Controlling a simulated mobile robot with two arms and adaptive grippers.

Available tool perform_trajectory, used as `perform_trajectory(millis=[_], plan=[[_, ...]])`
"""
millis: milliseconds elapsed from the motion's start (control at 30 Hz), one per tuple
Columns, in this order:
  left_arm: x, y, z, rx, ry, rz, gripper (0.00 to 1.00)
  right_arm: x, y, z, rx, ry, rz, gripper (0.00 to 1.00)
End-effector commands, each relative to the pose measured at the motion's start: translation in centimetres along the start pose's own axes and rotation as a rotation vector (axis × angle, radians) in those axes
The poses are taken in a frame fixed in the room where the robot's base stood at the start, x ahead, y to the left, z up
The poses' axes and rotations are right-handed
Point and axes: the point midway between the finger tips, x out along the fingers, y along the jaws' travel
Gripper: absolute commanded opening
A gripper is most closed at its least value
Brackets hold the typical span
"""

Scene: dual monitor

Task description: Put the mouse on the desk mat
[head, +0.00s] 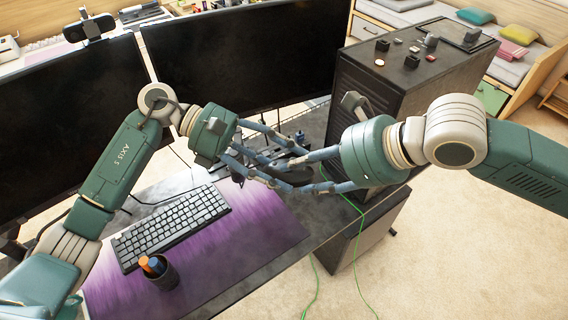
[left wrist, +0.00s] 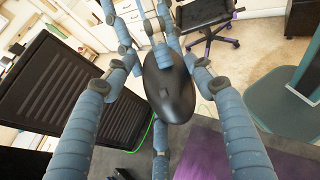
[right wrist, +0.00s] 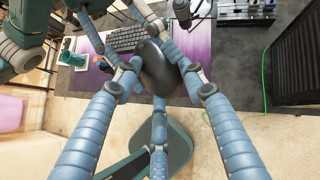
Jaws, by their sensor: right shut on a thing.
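The mouse (head: 299,174) is dark, smooth and oval. It is held up in the air between my two hands, near the right end of the desk, partly hidden by fingers in the head view. My right gripper (head: 318,172) is shut on it; in the right wrist view the mouse (right wrist: 158,68) sits among the fingertips. My left gripper (head: 262,160) has its fingers spread around the mouse (left wrist: 168,85); whether they touch it is unclear. The purple desk mat (head: 245,235) lies on the desk, left of and below the mouse.
A keyboard (head: 170,225) and a dark pen cup (head: 162,275) stand on the mat. Two monitors (head: 65,120) stand behind. A black PC tower (head: 385,95) stands right of the hands. A green cable (head: 359,240) hangs past the desk's edge. The mat's right part is bare.

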Motion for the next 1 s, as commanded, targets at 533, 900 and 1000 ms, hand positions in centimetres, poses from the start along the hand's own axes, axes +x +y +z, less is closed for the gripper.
perform_trajectory(millis=[533, 900, 1000], plan=[[0.0, -0.1, 0.3, 0.004, -0.005, -0.002, 0.06, 0.0, -0.1, -0.1, 0.003, 0.001, -0.002, 0.63], [0.0, 0.0, 0.2, 0.003, -0.004, -0.001, 0.06, -5.5, -0.2, -0.1, 0.002, 0.001, -0.007, 0.63], [0.0, 0.0, 0.2, 0.003, -0.004, -0.001, 0.06, -5.9, -0.1, 0.0, -0.005, 0.005, -0.006, 0.63]])
